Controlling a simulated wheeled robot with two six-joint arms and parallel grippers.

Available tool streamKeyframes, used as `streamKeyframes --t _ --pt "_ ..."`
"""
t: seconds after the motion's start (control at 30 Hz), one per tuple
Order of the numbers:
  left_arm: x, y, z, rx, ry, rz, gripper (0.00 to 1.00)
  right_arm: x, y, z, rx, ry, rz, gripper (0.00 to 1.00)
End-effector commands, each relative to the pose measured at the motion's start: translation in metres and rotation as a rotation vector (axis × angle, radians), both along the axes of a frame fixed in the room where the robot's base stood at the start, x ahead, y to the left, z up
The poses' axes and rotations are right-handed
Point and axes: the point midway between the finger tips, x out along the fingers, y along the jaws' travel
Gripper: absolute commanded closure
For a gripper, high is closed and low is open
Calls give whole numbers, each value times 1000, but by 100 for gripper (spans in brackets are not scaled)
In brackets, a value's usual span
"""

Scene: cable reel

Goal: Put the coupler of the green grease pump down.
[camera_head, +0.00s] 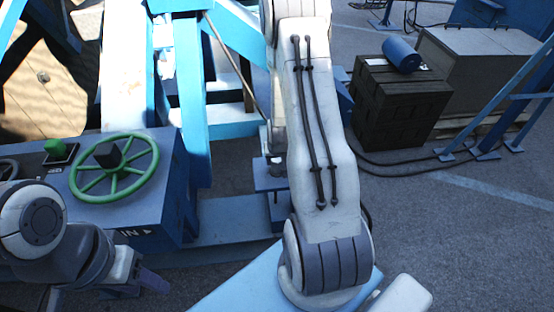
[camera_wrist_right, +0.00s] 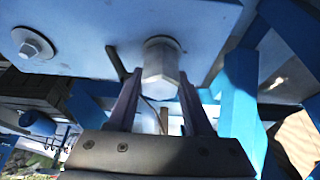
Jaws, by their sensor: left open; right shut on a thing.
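In the right wrist view, my right gripper (camera_wrist_right: 160,78) is shut on a pale grey, faceted piece that looks like the coupler (camera_wrist_right: 160,62). The coupler's far end is close against a blue plate (camera_wrist_right: 95,25); I cannot tell whether it touches. A thin pale line below it may be its hose. The green pump body is not recognisable in either view. In the head view, my right arm hides most of its own gripper. My left gripper (camera_head: 148,282) is open and low at the left, in front of the blue cabinet (camera_head: 140,215), with nothing seen in it.
A green handwheel (camera_head: 115,168) and a green knob (camera_head: 57,147) are on the blue cabinet. Blue frame beams (camera_head: 195,95) rise behind. A round bolt-like fitting (camera_wrist_right: 32,45) sits on the plate. Dark crates (camera_head: 398,100) carry a blue cylinder (camera_head: 401,55). Open floor lies at the right.

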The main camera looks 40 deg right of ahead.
Motion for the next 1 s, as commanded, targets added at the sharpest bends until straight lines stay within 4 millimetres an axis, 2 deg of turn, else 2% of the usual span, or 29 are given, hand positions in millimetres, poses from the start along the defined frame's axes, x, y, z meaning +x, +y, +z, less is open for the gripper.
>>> streamKeyframes --t 0.07,0.1,0.17,0.2,0.47,0.63,0.77,1.0 --pt "0 0 -4 0 0 0 50 0 0 -4 0 0 0 100" --pt "0 0 -4 0 0 0 50 0 0 -4 0 0 0 46" --pt "0 0 -3 0 0 0 50 0 0 -3 0 0 0 23" --pt "0 0 -3 0 0 0 50 0 0 -3 1 1 0 19" --pt "0 0 -2 0 0 0 50 0 0 -2 1 1 0 19" --pt "0 0 -1 0 0 0 50 -2 1 5 0 0 0 19" --pt "0 0 -5 0 0 0 50 -7 4 21 -2 -3 0 19" --pt "0 0 -9 0 0 -1 50 -21 13 63 -3 -5 0 19"
